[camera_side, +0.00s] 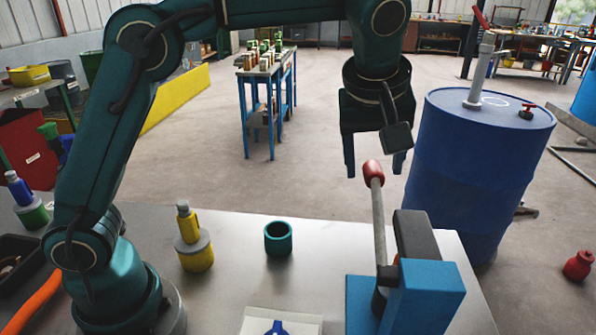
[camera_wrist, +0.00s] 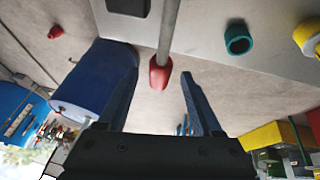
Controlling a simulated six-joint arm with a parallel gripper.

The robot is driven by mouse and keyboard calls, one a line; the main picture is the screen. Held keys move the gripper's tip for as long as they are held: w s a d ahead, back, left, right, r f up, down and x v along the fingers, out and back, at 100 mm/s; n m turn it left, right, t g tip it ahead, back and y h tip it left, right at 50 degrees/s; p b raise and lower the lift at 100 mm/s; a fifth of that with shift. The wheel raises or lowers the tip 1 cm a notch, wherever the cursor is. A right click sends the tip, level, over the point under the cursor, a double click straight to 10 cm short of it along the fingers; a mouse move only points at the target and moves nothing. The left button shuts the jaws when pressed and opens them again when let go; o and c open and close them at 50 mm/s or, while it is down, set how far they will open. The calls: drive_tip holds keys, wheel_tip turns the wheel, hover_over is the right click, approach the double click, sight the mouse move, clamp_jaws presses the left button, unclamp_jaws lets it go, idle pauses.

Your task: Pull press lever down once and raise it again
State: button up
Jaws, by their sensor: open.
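The press lever (camera_side: 378,215) is a grey rod with a red knob (camera_side: 373,171) at its upper end. It stands raised and nearly upright on the blue and grey press (camera_side: 425,285) at the table's right side. My gripper (camera_side: 373,170) is open, fingers pointing down, above and around the height of the knob. In the wrist view the red knob (camera_wrist: 160,75) lies between and just beyond the two fingertips (camera_wrist: 158,78), with a gap on both sides. I cannot tell from the side view whether the knob is fully between the fingers.
A teal cup (camera_side: 278,239) and a yellow and grey bottle-like part (camera_side: 193,240) stand on the metal table (camera_side: 235,225). A white tray with a blue piece (camera_side: 278,325) is at the front. A blue barrel (camera_side: 475,150) stands behind the press, close to my gripper.

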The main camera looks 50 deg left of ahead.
drive_tip(key=shift+x, duration=1.05)
clamp_jaws()
drive_tip(key=shift+s, duration=0.1)
idle(0.5)
